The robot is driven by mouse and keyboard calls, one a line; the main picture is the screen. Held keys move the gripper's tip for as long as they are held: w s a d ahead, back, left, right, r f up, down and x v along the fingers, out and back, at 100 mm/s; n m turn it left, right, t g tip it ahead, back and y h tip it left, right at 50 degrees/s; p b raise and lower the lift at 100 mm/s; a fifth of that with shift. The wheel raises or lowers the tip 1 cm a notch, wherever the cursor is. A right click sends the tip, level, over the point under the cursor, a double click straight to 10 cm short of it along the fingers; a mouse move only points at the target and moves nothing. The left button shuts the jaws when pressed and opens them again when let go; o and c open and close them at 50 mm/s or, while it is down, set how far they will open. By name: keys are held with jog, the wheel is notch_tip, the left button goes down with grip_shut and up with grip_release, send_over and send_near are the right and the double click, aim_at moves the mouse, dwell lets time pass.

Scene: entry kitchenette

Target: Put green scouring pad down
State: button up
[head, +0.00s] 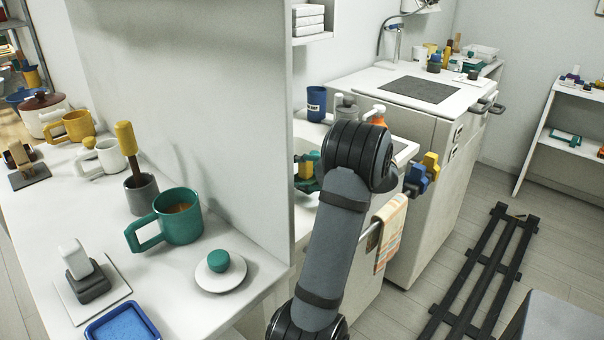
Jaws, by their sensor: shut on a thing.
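My arm rises from the bottom middle in the head view, and its dark joint stands in front of the sink counter (402,152). My gripper is not in view; the arm beyond the joint is hidden behind it. I cannot make out the green scouring pad for certain. A green and yellow thing (308,168) shows between the partition edge and my arm. It is partly covered, and I cannot tell what it is.
A white partition (200,110) separates the left counter from the sink. A green mug (182,222), a saucer (206,281) and a blue tray (100,330) stand on that counter. A blue cup (316,104) stands behind my arm. A towel (391,230) hangs right of it.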

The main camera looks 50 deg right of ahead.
jog(key=shift+f+b, duration=0.4)
jog(key=shift+f, duration=0.15)
jog(key=shift+f, duration=0.1)
jog(key=o, duration=1.1)
jog(key=shift+o, duration=0.5)
jog(key=shift+a, duration=0.1)
jog(key=shift+r+p, duration=0.35)
jog(key=shift+r, duration=0.05)
jog(key=p+v, duration=0.1)
jog(key=v, duration=1.1)
jog(key=shift+r+p, duration=0.2)
jog(key=shift+p, duration=0.2)
